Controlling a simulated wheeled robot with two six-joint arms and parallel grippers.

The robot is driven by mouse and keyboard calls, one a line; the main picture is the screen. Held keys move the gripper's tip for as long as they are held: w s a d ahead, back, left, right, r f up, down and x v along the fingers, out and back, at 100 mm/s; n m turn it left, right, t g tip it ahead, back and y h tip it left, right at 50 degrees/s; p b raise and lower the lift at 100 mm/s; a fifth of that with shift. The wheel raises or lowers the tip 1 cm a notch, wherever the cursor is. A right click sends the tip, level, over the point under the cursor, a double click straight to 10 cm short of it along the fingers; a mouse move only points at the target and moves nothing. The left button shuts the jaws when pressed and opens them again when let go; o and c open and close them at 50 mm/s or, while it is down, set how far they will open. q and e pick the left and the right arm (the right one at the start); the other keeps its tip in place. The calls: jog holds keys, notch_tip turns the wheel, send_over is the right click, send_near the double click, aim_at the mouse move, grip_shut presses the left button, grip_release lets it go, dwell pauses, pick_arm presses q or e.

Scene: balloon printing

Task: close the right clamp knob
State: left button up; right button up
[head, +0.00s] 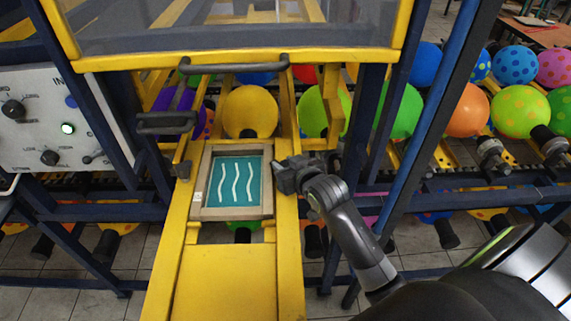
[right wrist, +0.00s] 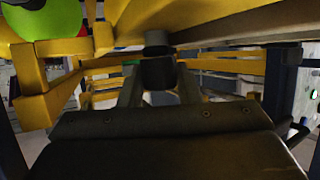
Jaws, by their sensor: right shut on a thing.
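The right clamp knob (right wrist: 157,72) is a dark, short cylinder under a yellow beam in the right wrist view. My right gripper (head: 283,176) is at the right side of the screen frame in the head view and hides most of the knob there. Its two fingers show on either side of the knob in the right wrist view, shut on it. The screen frame (head: 211,212) has a grey rim and a turquoise panel (head: 227,170) with white wavy lines. A dark left clamp knob (head: 181,170) sits at the frame's left side. My left gripper is not in view.
Yellow rails flank the screen frame, with a bare yellow plate (head: 225,285) in front. A dark handle (head: 236,66) spans above the yellow balloon (head: 250,111). Blue posts stand close to my right arm. A control panel (head: 50,115) is at the left.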

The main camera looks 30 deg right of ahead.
jog(key=shift+n+y, duration=0.3)
jog(key=shift+y, duration=0.1)
jog(key=shift+d+f+n+y+b, duration=0.1)
jog(key=shift+n+y+b, duration=0.4)
jog(key=shift+n+y, duration=0.35)
jog(key=n+g+y+b, duration=0.1)
jog(key=n+y+b, duration=0.1)
jog(key=y+b, duration=0.1)
jog(key=shift+f, duration=0.1)
jog(key=shift+n+g+y+b, duration=0.5)
jog(key=shift+n+y+b, duration=0.15)
jog(key=shift+n+b, duration=0.35)
jog(key=shift+r, duration=0.2)
jog(key=o, duration=1)
jog(key=shift+c, duration=0.2)
